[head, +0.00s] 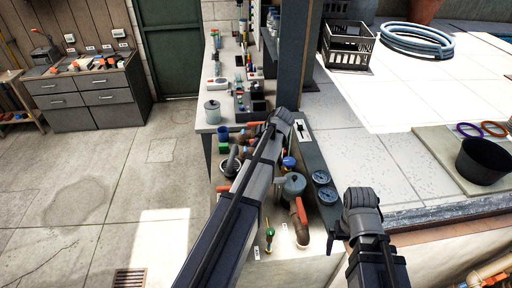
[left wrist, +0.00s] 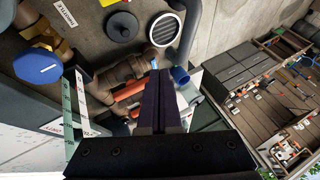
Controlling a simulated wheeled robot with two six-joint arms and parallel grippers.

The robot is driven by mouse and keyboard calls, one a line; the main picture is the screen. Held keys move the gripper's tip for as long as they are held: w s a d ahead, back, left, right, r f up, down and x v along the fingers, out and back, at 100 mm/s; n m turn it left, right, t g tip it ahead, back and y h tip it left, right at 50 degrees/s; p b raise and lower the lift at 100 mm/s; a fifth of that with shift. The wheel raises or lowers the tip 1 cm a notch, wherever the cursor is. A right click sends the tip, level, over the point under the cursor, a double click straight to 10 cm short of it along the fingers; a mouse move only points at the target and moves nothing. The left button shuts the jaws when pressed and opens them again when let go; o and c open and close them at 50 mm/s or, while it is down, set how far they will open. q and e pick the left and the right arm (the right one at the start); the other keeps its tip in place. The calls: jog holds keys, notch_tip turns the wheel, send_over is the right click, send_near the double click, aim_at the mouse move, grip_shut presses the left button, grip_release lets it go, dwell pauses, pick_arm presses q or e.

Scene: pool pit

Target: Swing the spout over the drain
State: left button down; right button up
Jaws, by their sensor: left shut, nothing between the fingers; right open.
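The spout is a grey curved pipe (head: 234,157) on the pit bench in the head view. A round grilled drain (head: 230,168) lies beside it, partly behind my left arm. In the left wrist view the spout (left wrist: 188,45) bends around the right side of the drain (left wrist: 166,29); I cannot tell where its mouth points. My left gripper (left wrist: 156,78) is shut and empty, its fingers together near the spout's lower end. I cannot tell whether they touch it. My right gripper (head: 334,240), open, is low at the bench's right and mostly hidden by its arm.
Red-handled pipes (head: 300,212), a grey tank (head: 293,186), a blue knob (left wrist: 37,67) and gauges (head: 321,178) crowd the bench. A black bucket (head: 483,160) is on the right deck. The floor at left is clear.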

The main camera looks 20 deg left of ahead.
aim_at(235, 150)
pick_arm(q)
jog(key=a+f+b, duration=0.5)
jog(key=a+f, duration=0.1)
jog(key=a, duration=0.1)
jog(key=shift+f, duration=0.1)
jog(key=shift+w+a, duration=0.1)
jog(key=shift+w+a+n+g, duration=0.2)
jog(key=shift+a+n+g, duration=0.35)
jog(key=shift+n, duration=0.15)
jog(key=shift+s+a, duration=0.15)
jog(key=shift+a, duration=0.3)
jog(key=shift+d, duration=0.15)
